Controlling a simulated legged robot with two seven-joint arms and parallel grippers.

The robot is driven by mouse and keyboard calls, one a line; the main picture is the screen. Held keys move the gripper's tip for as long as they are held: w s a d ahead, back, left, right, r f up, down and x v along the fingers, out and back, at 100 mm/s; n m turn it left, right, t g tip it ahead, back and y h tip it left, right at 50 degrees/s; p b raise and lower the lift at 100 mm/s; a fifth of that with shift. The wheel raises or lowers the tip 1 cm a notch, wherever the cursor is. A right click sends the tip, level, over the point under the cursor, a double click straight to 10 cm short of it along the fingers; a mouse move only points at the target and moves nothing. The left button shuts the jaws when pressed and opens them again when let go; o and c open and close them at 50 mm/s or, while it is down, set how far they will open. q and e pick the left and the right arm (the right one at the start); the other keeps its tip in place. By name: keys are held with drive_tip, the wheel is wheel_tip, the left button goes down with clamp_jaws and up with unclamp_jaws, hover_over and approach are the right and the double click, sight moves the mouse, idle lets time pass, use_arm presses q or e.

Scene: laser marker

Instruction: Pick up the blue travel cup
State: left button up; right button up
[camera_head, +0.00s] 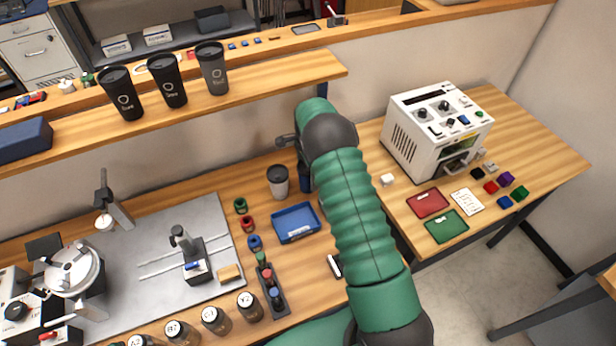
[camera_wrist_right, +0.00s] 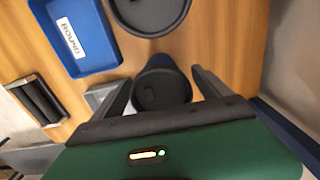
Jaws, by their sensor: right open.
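The blue travel cup (camera_wrist_right: 160,62) stands upright with a dark lid in the right wrist view, between the two fingers of my right gripper (camera_wrist_right: 161,80). The fingers are open, one on each side of it; I cannot tell whether either touches it. In the head view, a small dark blue part of the cup (camera_head: 305,180) shows beside my arm, and the rest is hidden. My right arm covers most of the gripper there. My left gripper is not in view.
A white cup with a dark lid (camera_head: 278,182) stands just left of the blue one. A blue tray (camera_head: 297,222) lies in front. Three dark cups stand on the raised shelf (camera_head: 290,85) behind. A white machine (camera_head: 436,125) is at right.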

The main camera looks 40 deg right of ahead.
drive_tip(key=shift+w+a+f, duration=0.1)
drive_tip(key=shift+w, duration=0.05)
drive_tip(key=shift+d, duration=0.2)
drive_tip(key=c, duration=0.9)
